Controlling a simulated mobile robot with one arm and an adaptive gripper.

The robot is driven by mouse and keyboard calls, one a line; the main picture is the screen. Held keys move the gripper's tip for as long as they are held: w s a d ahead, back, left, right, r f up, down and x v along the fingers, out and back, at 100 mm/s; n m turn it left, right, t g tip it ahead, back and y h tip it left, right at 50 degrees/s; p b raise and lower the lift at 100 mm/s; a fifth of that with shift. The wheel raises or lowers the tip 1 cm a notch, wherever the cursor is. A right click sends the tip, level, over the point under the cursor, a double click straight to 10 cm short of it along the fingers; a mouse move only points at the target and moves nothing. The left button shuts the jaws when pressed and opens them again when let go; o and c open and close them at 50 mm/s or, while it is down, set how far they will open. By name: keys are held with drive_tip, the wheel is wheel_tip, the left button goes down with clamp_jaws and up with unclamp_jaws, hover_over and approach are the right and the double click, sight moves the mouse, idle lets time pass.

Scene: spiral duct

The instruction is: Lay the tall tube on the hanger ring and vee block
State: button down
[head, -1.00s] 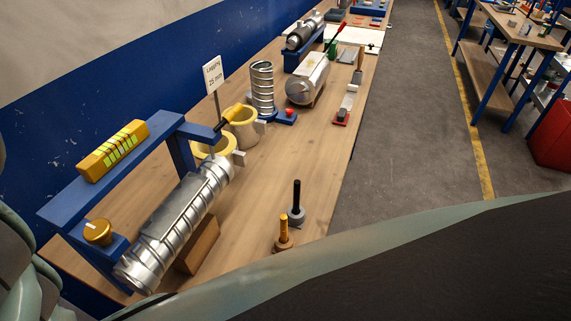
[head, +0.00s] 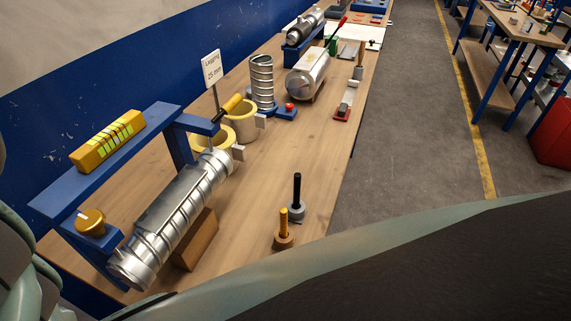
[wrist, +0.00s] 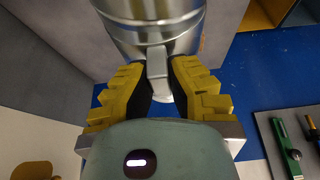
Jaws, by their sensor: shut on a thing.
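In the wrist view, my gripper (wrist: 160,85) has its yellow-padded fingers closed on a small metal tab. The tab joins a shiny metal tube (wrist: 150,22), only partly in view. I cannot tell which tube this is in the head view, where my gripper does not show. In the head view, a ribbed spiral tube (head: 172,222) lies sloping under a blue frame (head: 110,165). A wooden block (head: 197,240) is under its side, and its upper end is beside a yellow-rimmed piece (head: 208,138). Another ribbed tube (head: 261,80) stands upright farther back. I cannot make out the hanger ring clearly.
A second yellow-rimmed cup (head: 240,118), a lagging sign (head: 212,68) and two upright pegs (head: 290,215) stand on the bench. A silver tank (head: 307,75) is farther back. Bare wood (head: 255,180) lies mid-bench. My own arm blocks the lower right.

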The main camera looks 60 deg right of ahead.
drive_tip(key=shift+f+b, duration=0.55)
drive_tip(key=shift+f, duration=0.1)
drive_tip(key=c, duration=1.1)
unclamp_jaws()
drive_tip(key=shift+o, duration=0.2)
drive_tip(key=shift+w+r, duration=0.1)
drive_tip(key=shift+r, duration=0.05)
drive_tip(key=shift+d+r, duration=0.15)
drive_tip(key=shift+r, duration=0.15)
drive_tip(key=s+v, duration=0.1)
drive_tip(key=v, duration=1)
drive_tip(key=shift+w, duration=0.5)
